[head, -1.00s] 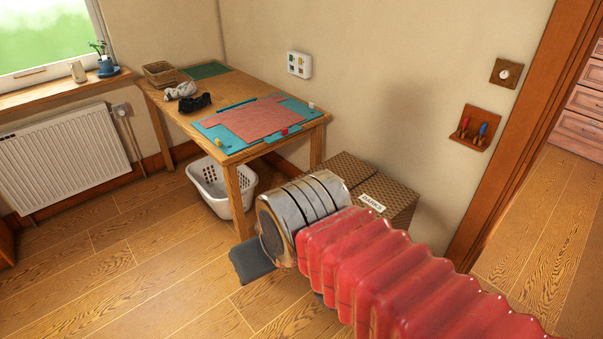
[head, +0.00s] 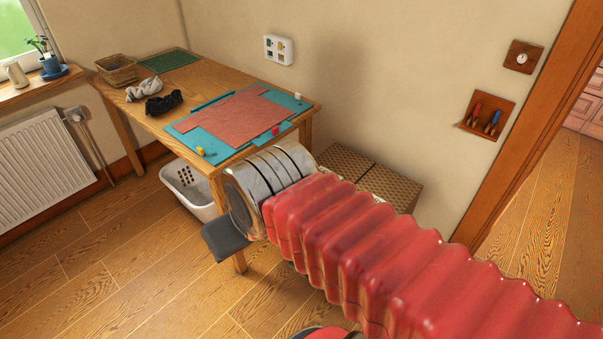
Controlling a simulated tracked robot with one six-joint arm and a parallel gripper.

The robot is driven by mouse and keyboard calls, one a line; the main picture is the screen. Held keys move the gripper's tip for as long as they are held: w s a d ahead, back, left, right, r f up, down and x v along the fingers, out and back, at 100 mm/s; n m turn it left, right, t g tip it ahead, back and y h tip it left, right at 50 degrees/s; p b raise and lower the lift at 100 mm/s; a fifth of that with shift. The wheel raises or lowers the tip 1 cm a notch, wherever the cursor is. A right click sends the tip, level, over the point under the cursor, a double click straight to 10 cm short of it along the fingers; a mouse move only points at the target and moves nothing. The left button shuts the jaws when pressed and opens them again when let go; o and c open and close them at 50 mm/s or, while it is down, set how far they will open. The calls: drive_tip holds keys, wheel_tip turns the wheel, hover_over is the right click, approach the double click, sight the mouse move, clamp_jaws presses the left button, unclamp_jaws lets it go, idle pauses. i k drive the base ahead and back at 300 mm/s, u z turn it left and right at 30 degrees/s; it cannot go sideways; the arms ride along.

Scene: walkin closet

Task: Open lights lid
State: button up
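A brown woven hamper stands against the wall at the right end of the table. Its top has two lids with a seam between them: a left lid (head: 343,164) and a right lid (head: 394,187). Both look shut. My arm hides the hamper's front and any labels, so I cannot read now which lid is the lights lid. My gripper (head: 226,240) is at the end of my red ribbed arm, left of the hamper and in front of the table. Only a dark grey part of it shows below the metal wrist, and its opening is hidden.
The wooden table (head: 205,88) holds a teal mat with pink cloth, dark and grey cloths and a basket. A white laundry basket (head: 189,190) stands beneath. A tool rack (head: 487,116) hangs by the doorway at right. Floor at lower left is clear.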

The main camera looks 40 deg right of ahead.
sight(349, 165)
drive_tip(key=z, duration=0.2)
drive_tip(key=i, duration=1.5)
drive_tip(key=z, duration=0.25)
